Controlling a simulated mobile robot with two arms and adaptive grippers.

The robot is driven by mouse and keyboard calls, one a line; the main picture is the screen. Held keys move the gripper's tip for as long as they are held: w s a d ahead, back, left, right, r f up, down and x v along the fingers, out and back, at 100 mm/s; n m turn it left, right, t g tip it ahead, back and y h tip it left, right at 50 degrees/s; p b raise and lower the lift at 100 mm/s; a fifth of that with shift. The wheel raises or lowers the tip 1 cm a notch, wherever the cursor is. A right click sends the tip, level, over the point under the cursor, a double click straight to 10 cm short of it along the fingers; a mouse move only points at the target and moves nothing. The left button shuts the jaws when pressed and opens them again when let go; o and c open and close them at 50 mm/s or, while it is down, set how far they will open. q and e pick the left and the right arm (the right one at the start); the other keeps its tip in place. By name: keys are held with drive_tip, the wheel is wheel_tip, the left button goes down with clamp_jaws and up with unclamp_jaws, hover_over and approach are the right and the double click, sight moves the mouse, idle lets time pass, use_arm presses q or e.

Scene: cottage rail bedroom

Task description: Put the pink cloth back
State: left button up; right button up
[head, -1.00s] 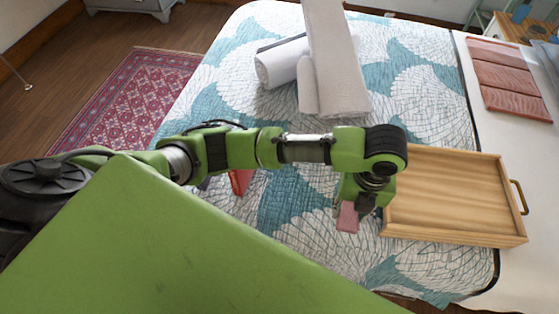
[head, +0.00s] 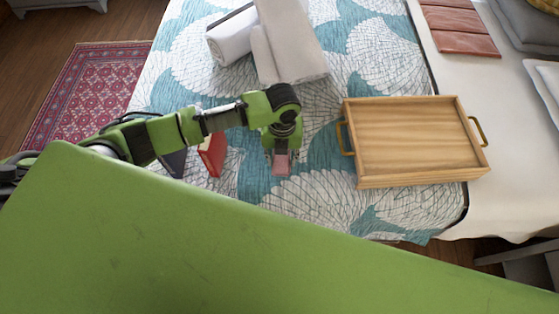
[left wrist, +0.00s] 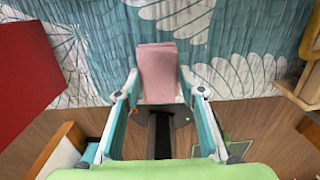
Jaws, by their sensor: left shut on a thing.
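My left gripper (head: 281,153) is shut on the folded pink cloth (head: 282,164), holding it over the patterned bed cover. In the left wrist view the cloth (left wrist: 157,68) sits between the two fingers of my left gripper (left wrist: 159,86). The gap between the cloth and the bed is hard to judge. A wooden tray (head: 355,181) with brass handles lies to the right of the gripper and looks empty. My right gripper is not in view.
A red book-like object (head: 212,156) and a dark one (head: 174,161) are left of the gripper, partly behind my arm. Brown folded leather-like pieces (head: 460,28) lie at the upper right. Bare cover (head: 325,205) lies before the tray.

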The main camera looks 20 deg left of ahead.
sight(279, 163)
use_arm(q)
drive_tip(key=f, duration=0.3)
drive_tip(key=shift+w+a+f, duration=0.15)
drive_tip(key=shift+a+f, duration=0.25)
drive_tip(key=shift+f, duration=0.15)
drive_tip(key=o, duration=1)
drive_tip(key=shift+r, duration=0.25)
wheel_tip(279, 163, up, 12)
drive_tip(key=shift+f, duration=0.1)
